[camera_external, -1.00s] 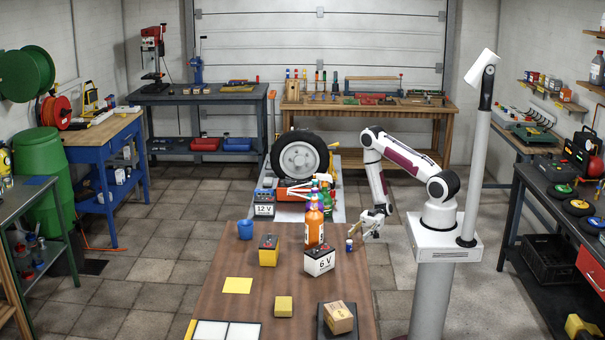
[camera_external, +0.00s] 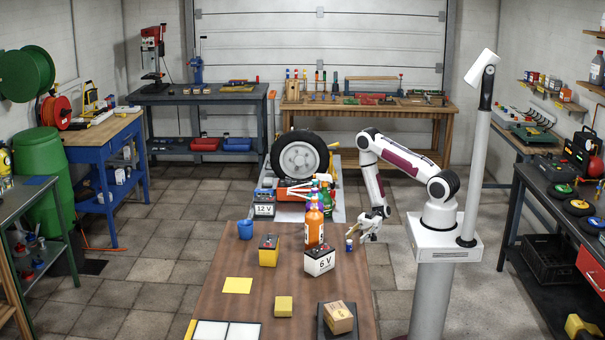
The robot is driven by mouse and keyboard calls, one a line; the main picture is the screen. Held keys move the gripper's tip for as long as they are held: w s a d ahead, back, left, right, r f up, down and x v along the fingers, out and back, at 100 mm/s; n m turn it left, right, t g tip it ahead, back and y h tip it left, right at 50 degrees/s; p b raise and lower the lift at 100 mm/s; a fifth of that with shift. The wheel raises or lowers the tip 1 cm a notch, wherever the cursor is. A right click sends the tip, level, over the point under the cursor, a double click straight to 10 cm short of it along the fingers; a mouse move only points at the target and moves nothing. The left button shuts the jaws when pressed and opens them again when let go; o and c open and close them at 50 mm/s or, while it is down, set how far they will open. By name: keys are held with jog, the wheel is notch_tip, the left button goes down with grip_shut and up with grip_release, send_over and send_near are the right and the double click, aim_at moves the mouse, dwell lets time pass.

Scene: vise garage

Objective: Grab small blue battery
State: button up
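A small battery (camera_external: 349,245) with a blue body stands upright near the right edge of the brown table (camera_external: 215,300), right of the white-and-black 6 V battery. My gripper (camera_external: 358,234) is just above and to the right of it. The fingers appear spread apart and empty, with the small battery at or just beyond their tips. At this size I cannot tell if a finger touches it.
The 6 V battery (camera_external: 319,261) and orange spray bottles (camera_external: 314,222) stand close to the left. A yellow battery (camera_external: 268,251), blue cup (camera_external: 245,229), yellow block (camera_external: 284,306) and cardboard box (camera_external: 338,317) are also on the table.

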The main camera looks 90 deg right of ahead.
aim_at(351, 241)
jog(key=shift+a, duration=0.1)
dwell(0.3)
jog(key=shift+w+x, duration=0.25)
jog(key=shift+x, duration=2.15)
jog(key=shift+w+f, duration=0.1)
jog(key=shift+c, duration=0.4)
grip_shut()
